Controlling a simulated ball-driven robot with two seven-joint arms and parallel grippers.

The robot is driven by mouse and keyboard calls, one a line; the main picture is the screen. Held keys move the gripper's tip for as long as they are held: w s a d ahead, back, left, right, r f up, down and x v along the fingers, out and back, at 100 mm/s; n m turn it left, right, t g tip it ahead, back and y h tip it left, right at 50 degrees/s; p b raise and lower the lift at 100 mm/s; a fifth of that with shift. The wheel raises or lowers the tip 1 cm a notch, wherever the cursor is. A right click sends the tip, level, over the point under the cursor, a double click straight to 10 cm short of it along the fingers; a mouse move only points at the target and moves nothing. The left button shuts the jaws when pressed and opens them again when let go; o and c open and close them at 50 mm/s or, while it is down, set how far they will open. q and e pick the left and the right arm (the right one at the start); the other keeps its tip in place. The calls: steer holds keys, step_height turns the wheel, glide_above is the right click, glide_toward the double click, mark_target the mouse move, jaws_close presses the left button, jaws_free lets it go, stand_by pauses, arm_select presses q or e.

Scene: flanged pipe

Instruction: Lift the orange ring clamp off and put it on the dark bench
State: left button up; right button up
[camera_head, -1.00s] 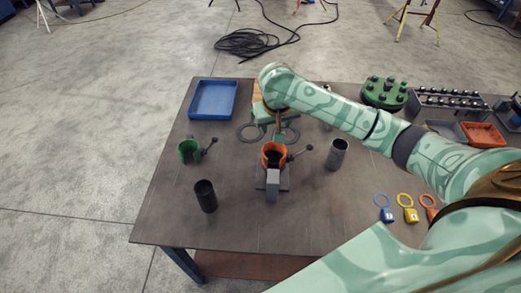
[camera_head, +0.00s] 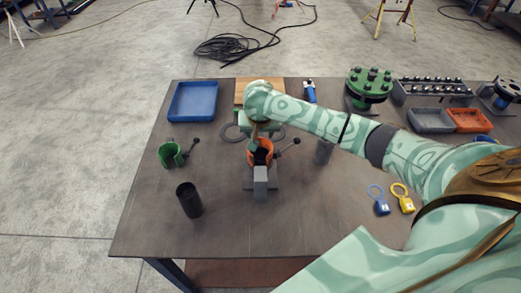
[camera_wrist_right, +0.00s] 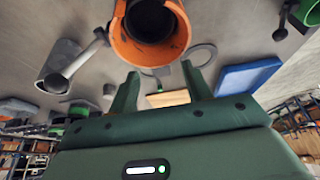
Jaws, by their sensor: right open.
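The orange ring clamp (camera_head: 259,155) stands on a grey stand (camera_head: 260,184) near the middle of the dark bench (camera_head: 225,235), around a dark upright pipe. A lever with a dark knob sticks out to its right. In the right wrist view the clamp (camera_wrist_right: 122,47) fills the top middle, with the dark pipe inside it. My right gripper (camera_head: 262,130) is just behind the clamp in the head view, partly hidden by its own arm. In the wrist view its two fingers (camera_wrist_right: 160,86) are apart with nothing between them, short of the clamp. My left gripper is out of view.
A green clamp (camera_head: 170,154) and a black tube (camera_head: 189,200) stand to the left. A grey tube (camera_head: 323,152) stands to the right, beside my arm. A blue tray (camera_head: 194,101) lies at the back left. The bench's front left is clear.

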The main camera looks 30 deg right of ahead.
mark_target(260, 137)
steer(key=b+x, duration=0.2)
steer(key=x, duration=0.2)
steer(key=shift+d+f, duration=0.1)
steer(key=shift+f, duration=0.3)
steer(key=shift+r, duration=0.1)
jaws_close()
steer(key=shift+r, duration=0.1)
